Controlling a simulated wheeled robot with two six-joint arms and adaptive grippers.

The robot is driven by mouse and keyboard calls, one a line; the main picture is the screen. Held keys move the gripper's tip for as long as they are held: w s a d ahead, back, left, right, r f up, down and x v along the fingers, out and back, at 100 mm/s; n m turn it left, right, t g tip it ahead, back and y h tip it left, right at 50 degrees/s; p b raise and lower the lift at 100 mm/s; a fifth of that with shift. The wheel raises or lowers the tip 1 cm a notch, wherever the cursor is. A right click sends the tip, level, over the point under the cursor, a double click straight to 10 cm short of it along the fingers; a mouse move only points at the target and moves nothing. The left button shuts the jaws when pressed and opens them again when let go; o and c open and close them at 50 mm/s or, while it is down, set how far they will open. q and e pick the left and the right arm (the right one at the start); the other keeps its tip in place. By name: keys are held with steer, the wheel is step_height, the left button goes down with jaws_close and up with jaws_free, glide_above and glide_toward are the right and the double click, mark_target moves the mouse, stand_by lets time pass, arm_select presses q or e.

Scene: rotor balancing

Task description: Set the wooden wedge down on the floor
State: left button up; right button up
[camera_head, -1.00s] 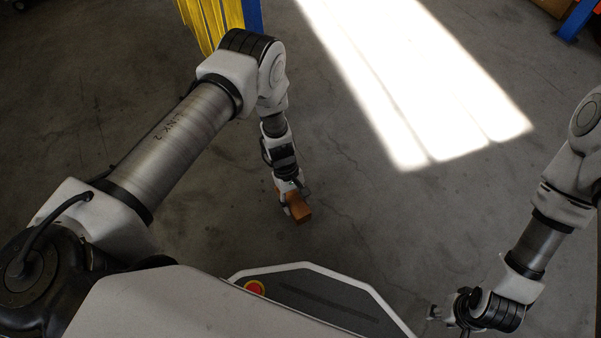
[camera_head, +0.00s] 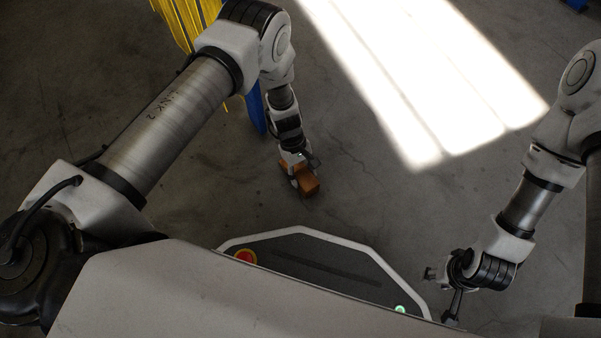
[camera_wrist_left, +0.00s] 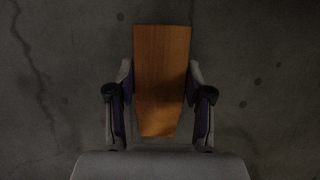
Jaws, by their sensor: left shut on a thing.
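The wooden wedge (camera_head: 309,186) is an orange-brown block in the head view, held at the end of my left arm. My left gripper (camera_head: 299,176) is shut on it. In the left wrist view the wedge (camera_wrist_left: 161,62) sits between the two fingers of the left gripper (camera_wrist_left: 160,105), with grey floor behind it. I cannot tell whether the wedge touches the floor (camera_head: 370,205). My right gripper (camera_head: 440,295) is at the lower right of the head view, apart from the wedge; its fingers look spread and nothing shows between them.
A yellow and blue structure (camera_head: 188,25) stands at the top left behind my left arm. A bright patch of light lies on the floor at the upper right. A blue piece shows at the top right edge. The floor around the wedge is clear.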

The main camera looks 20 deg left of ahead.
arm_select(q)
steer(key=shift+f, duration=0.15)
steer(key=o, duration=1.4)
steer(key=shift+c, duration=0.2)
steer(key=shift+r, duration=0.55)
steer(key=p+v, duration=0.6)
steer(key=v, duration=0.5)
steer(key=s+a+f+m+y, duration=0.1)
steer(key=s+a+m+y, duration=0.15)
steer(key=s+a, duration=0.35)
steer(key=s+a+m+y, duration=0.2)
steer(key=s+a+m, duration=0.1)
steer(key=s, duration=0.6)
steer(key=s+r+m+t+h, duration=0.1)
steer(key=s+r+m+t, duration=0.1)
steer(key=s+r+m, duration=0.2)
steer(key=s+r, duration=0.1)
steer(key=s, duration=0.2)
steer(key=shift+s+r+t, duration=0.2)
steer(key=shift+s+t, duration=0.2)
